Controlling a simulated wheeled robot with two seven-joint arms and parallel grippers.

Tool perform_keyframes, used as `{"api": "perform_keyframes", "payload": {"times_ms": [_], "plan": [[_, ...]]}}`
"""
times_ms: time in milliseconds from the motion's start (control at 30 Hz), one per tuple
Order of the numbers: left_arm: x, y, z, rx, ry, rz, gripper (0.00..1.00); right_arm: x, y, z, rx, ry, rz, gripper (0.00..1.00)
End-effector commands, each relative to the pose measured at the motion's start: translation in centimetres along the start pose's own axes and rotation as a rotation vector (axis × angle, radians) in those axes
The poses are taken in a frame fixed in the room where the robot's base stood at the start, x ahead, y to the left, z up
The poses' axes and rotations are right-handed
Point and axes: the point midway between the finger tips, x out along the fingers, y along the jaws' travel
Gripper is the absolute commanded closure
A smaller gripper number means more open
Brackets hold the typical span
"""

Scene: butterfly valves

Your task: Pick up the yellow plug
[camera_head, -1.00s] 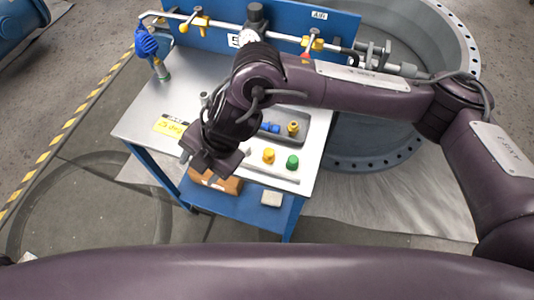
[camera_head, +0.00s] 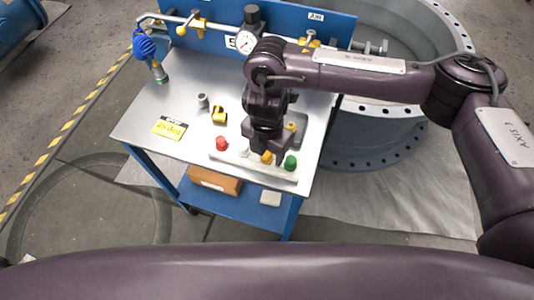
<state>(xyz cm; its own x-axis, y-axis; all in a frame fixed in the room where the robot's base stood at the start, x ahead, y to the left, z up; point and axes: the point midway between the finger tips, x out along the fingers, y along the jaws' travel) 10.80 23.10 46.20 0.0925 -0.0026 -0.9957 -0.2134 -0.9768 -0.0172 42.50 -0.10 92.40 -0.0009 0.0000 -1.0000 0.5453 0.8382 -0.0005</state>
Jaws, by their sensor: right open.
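The yellow plug (camera_head: 267,157) stands on a pale strip (camera_head: 230,157) near the front edge of the metal table, between a white plug (camera_head: 243,152) and a green plug (camera_head: 290,162). A red plug (camera_head: 222,143) is at the strip's left end. My right gripper (camera_head: 265,146) points down just behind and above the yellow plug, and is open. Its fingers are dark and small, and I cannot tell whether they touch the plug. My left gripper is not in view.
A grey tray (camera_head: 301,121), partly hidden by my right arm, lies behind the strip with a yellow fitting (camera_head: 291,127). A yellow tag (camera_head: 170,128), a yellow block (camera_head: 219,116) and a small grey cylinder (camera_head: 203,101) lie left. A blue panel (camera_head: 285,22) with piping stands behind.

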Motion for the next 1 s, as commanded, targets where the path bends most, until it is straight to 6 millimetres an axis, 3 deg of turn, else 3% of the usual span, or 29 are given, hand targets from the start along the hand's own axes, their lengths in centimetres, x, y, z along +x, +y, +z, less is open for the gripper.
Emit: {"api": "perform_keyframes", "payload": {"times_ms": [333, 700, 1000], "plan": [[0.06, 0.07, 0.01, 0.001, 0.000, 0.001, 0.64, 0.90, 0.04, -0.01, -0.001, -0.001, 0.001, 0.46], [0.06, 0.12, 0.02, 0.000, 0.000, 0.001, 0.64, 0.88, 0.04, -0.02, -0.001, -0.001, 0.001, 0.92], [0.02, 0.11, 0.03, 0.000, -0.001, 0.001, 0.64, 0.57, 0.07, 0.01, -0.001, -0.001, 0.002, 0.92]]}}
